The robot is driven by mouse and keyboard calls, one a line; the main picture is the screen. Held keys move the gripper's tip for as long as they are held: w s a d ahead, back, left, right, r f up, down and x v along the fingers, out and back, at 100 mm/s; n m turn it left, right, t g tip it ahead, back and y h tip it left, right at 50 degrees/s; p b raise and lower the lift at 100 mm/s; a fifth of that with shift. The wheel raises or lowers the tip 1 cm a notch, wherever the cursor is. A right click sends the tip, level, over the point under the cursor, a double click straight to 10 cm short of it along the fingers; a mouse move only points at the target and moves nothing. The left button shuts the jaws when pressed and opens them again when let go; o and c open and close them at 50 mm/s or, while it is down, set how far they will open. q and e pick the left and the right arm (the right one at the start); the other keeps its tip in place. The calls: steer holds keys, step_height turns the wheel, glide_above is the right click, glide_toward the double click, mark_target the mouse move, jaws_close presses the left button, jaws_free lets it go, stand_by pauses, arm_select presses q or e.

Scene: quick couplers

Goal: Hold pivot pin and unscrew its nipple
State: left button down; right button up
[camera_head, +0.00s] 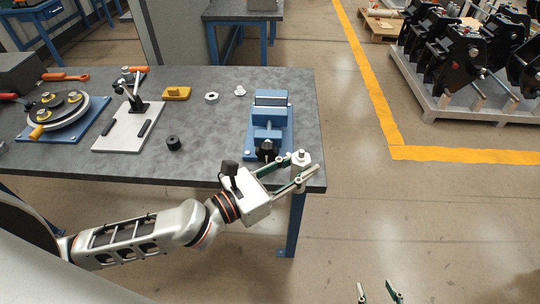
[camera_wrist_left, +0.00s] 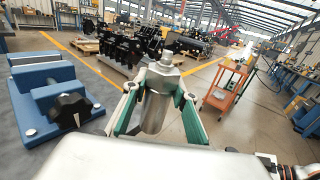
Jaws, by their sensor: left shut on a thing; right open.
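The nipple (camera_wrist_left: 167,58) is a small fitting on the wider head at the pin's top. My right gripper (camera_head: 378,288) shows only as two separated fingertips at the bottom edge of the head view. It is open and empty, well apart from the pin.
A blue vise (camera_head: 268,128) with a black knob stands on the grey table (camera_head: 205,140), close to my left gripper. A fixture plate (camera_head: 122,130), a round fixture (camera_head: 58,108), a yellow block (camera_head: 177,93) and a black ring (camera_head: 173,142) are further left.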

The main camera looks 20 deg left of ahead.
arm_select(q)
steer(key=w+a+r+n+t+y+b, duration=0.1)
steer(key=w+a+r+n+t+y, duration=0.15)
steer(key=w+a+r+y, duration=0.4)
steer(key=w+a+r+n+t+y, duration=0.2)
steer(key=w+a+n, duration=0.15)
steer(key=a, duration=0.55)
steer(key=w+a+r+n+g+y+b, duration=0.1)
steer(key=w+a+r+n+y, duration=0.2)
steer(key=a, duration=0.5)
steer(key=a+r+n+y, duration=0.2)
steer(key=a+r+y, duration=0.15)
steer(key=a, duration=0.35)
steer(key=shift+y, duration=0.5)
steer(key=shift+w+a+f+b, duration=0.15)
steer(key=shift+f+b, duration=0.9)
steer(key=shift+f, duration=4.05)
steer(key=shift+a+f+b, duration=0.1)
steer(key=shift+f+b, duration=0.95)
steer(key=shift+f, duration=4.05)
steer(key=shift+f, duration=0.2)
steer(key=c, duration=1.6)
jaws_free()
steer(key=shift+f, duration=0.15)
